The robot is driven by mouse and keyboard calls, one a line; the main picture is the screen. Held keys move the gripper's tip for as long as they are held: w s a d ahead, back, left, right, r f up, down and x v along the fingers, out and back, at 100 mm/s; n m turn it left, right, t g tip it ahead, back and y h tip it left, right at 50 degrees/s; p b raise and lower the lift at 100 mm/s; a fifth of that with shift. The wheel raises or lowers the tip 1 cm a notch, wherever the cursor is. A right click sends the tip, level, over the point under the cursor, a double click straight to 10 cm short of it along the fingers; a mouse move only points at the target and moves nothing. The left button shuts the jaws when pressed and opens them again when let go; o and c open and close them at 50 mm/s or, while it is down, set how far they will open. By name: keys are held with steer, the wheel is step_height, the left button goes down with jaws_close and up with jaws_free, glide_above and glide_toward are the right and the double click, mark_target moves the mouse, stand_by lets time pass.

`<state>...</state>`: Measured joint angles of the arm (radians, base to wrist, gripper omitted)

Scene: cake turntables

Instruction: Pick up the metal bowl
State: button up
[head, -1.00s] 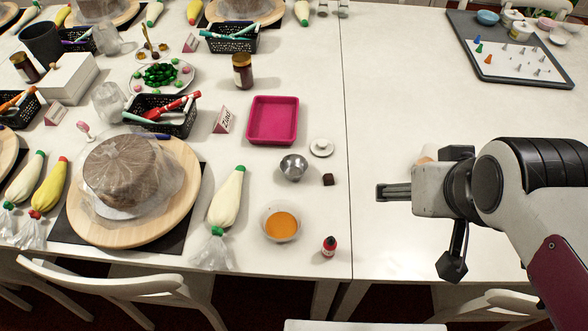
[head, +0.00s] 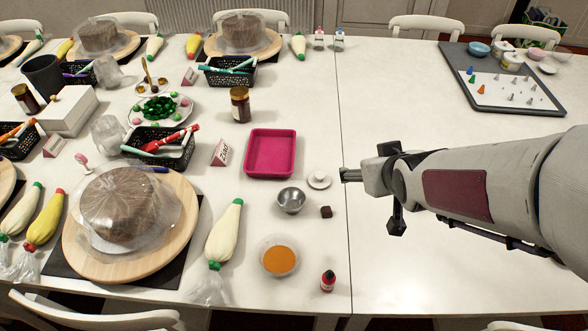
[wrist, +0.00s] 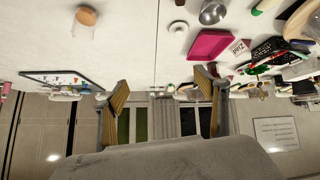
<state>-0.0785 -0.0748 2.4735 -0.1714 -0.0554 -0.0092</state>
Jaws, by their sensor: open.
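The metal bowl (head: 291,201) is a small round silver bowl standing upright on the white table, just below the pink tray. It also shows in the wrist view (wrist: 212,12) at the top edge. My gripper (head: 345,175) is to the right of the bowl and above the table, pointing left, with nothing between its fingers. In the wrist view the two fingers of my gripper (wrist: 160,105) stand wide apart, and the bowl lies outside the space between them.
A red bottle (head: 328,281) stands near the front edge. The table right of the seam is mostly clear.

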steer(key=w+a+f+n+t+y, duration=0.1)
steer(key=w+a+f+y, duration=0.2)
steer(key=a+f, duration=0.4)
steer(key=w+a+f+n+t+y, duration=0.1)
steer(key=w+a+f+n+y, duration=0.1)
steer(key=a+f, duration=0.6)
steer(key=shift+w+f+y, duration=0.7)
steer(key=shift+w+f, duration=0.1)
steer(key=shift+w, duration=0.1)
steer(key=shift+d+f, duration=0.1)
steer(key=shift+f, duration=0.05)
glide_toward(286, 194)
steer(key=shift+w+a, duration=0.35)
steer(key=shift+w, duration=0.25)
steer(key=shift+f, duration=0.1)
steer(key=shift+f, duration=0.4)
steer(key=shift+x, duration=2.45)
